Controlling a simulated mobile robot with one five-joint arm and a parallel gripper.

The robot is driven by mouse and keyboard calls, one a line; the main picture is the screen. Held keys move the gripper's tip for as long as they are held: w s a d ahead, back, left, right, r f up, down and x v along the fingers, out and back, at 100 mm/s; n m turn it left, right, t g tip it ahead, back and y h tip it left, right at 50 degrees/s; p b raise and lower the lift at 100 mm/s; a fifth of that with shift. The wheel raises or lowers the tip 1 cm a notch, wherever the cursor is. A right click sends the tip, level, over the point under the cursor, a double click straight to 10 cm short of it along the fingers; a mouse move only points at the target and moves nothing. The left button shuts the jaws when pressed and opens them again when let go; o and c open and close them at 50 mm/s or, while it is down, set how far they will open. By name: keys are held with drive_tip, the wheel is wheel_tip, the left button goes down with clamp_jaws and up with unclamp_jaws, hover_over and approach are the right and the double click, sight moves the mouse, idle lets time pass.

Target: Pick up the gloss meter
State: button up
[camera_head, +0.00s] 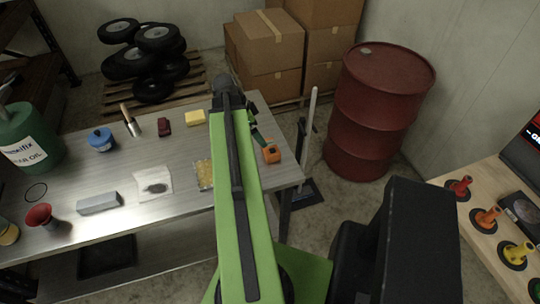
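I cannot tell for sure which thing is the gloss meter. Small box-like things on the grey workbench (185,178) include a grey block (98,203) at the front left, a dark red piece (164,127) near the back edge and an orange piece with a dark spot (272,153) near the right end. My green arm reaches over the bench. A green and black part shows beside it, close to the orange piece, and seems to belong to my arm. My gripper's fingertips cannot be made out, and whether it holds anything does not show.
The bench also bears a blue tin (101,139), a brush (131,122), a yellow sponge (195,118), a stained cloth (154,184), a red funnel (41,215) and a green oil can (28,143). A red drum (376,112) and cardboard boxes (270,52) stand behind.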

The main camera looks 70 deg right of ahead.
sight(269, 147)
drive_tip(key=b+x, duration=1)
drive_tip(key=x, duration=0.3)
drive_tip(key=shift+s+d+f+b, duration=0.15)
drive_tip(key=shift+b, duration=0.15)
drive_tip(key=c, duration=1.3)
